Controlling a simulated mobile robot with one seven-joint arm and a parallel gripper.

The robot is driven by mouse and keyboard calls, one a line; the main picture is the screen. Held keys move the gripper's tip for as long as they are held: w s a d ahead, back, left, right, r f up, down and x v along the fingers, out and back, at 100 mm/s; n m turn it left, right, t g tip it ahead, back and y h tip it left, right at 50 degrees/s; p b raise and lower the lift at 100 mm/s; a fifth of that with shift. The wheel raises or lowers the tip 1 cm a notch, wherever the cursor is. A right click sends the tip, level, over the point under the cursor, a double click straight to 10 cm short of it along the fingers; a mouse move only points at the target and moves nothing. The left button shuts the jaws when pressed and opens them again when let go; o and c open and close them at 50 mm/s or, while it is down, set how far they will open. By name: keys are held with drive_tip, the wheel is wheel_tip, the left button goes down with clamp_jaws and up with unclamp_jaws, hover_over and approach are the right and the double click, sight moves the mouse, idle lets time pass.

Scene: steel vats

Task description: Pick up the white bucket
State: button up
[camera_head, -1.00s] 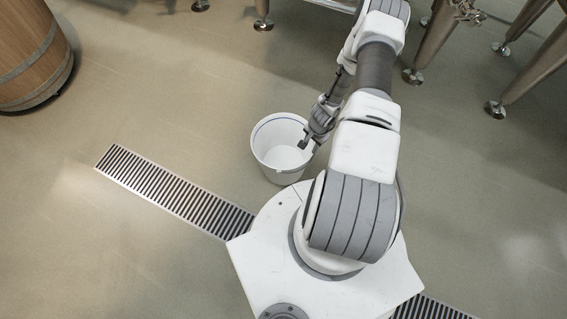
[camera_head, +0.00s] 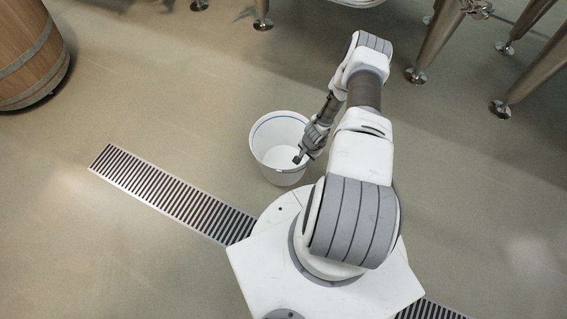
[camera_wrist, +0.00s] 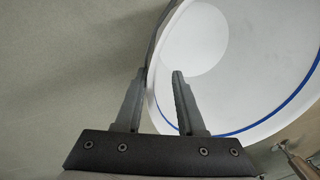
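The white bucket (camera_head: 268,162), with a blue line near its rim, stands upright on the floor just beyond my base. In the wrist view the white bucket (camera_wrist: 255,70) fills the upper right, and its pale round bottom shows. My gripper (camera_head: 298,157) is at the right side of the bucket's mouth. In the wrist view my gripper (camera_wrist: 159,72) is open, with the near rim and wall running between the fingers. The left finger appears outside the wall and the right finger over the inside. I see no clear contact with the wall.
A floor drain grate (camera_head: 170,192) runs diagonally left of my base. A wooden barrel (camera_head: 30,60) stands at the upper left. Steel vat legs (camera_head: 435,45) stand at the upper right. The floor around the bucket is clear.

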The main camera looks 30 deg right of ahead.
drive_tip(key=shift+r, duration=0.1)
clamp_jaws()
idle(1.2)
